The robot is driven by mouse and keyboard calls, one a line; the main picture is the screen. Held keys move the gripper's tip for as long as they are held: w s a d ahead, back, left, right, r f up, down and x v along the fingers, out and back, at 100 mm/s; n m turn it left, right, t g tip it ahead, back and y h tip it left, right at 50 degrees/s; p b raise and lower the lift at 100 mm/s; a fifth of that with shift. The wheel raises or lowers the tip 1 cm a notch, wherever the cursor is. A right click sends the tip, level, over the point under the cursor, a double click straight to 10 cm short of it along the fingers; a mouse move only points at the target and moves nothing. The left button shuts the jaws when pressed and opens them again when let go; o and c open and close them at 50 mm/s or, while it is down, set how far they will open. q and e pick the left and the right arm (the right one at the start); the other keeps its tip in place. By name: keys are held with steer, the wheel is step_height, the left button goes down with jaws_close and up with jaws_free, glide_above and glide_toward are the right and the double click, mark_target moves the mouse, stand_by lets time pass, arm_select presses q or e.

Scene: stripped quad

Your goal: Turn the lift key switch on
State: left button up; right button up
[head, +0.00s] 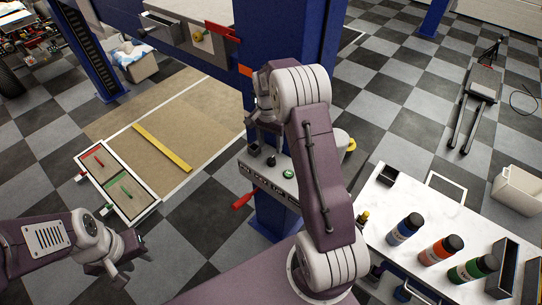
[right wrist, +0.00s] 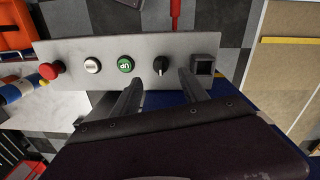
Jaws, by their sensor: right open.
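The lift control panel (head: 262,178) is a grey box on a blue post in the head view. In the right wrist view the panel (right wrist: 75,53) carries a red mushroom button (right wrist: 51,70), a pale round button (right wrist: 93,66), a green UP button (right wrist: 125,63), a black rotary switch (right wrist: 161,66) with a light pointer mark, and a square black fitting (right wrist: 203,65). The black switch looks most like the key switch. My right gripper (right wrist: 160,92) is open, its fingertips either side of that switch's line, apparently not gripping it. My left gripper (head: 122,255) is low at left, away from the panel; its jaws are unclear.
A red handle (head: 243,200) sticks out below the panel. A white table (head: 400,258) with several bottles stands at right. A framed tray (head: 118,186) is at left. Blue posts (head: 283,45) rise behind the panel. Checkered floor is open between them.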

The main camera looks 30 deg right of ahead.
mark_target(271, 158)
step_height(271, 158, down, 8)
steer(key=shift+d+p, duration=0.1)
steer(key=shift+p, duration=0.9)
steer(key=shift+f, duration=0.2)
jaws_close()
